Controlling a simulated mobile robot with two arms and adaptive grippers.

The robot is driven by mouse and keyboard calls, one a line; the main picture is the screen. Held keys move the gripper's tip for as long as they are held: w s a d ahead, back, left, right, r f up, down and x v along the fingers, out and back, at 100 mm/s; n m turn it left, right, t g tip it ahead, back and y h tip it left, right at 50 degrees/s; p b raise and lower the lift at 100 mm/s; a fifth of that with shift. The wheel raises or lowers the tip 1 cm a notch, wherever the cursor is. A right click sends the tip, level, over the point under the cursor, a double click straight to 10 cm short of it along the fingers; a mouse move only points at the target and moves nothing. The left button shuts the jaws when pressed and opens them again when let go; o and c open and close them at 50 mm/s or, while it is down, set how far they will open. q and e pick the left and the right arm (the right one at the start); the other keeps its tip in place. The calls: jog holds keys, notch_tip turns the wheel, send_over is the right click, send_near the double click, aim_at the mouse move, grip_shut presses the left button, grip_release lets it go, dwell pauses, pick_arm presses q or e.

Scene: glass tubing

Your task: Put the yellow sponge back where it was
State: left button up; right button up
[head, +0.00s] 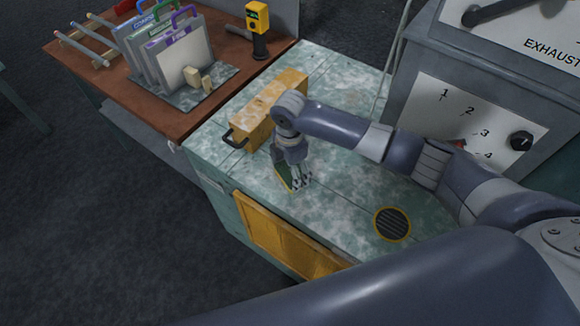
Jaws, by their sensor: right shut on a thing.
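My right gripper (298,184) reaches down onto the green-and-white mottled worktop (340,215), its arm coming in from the right. It is shut on the yellow sponge (284,178), which shows as a small block with a dark green face and a yellowish edge. The fingers hide part of the sponge. It is at or just above the worktop, and I cannot tell whether it touches. My left gripper is not in view.
A wooden box (265,112) with a black handle stands behind the gripper. A round yellow-rimmed grate (393,224) is in the worktop to the right. A grey exhaust cabinet (478,95) stands at right. Folders (180,55) and a yellow device (257,18) stand on the brown table (105,88).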

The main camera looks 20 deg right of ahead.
jog(key=shift+f, duration=0.1)
jog(key=o, duration=1)
jog(key=shift+r, duration=0.2)
jog(key=shift+r+b, duration=1.5)
jog(key=shift+r, duration=4.45)
jog(key=shift+f, duration=0.1)
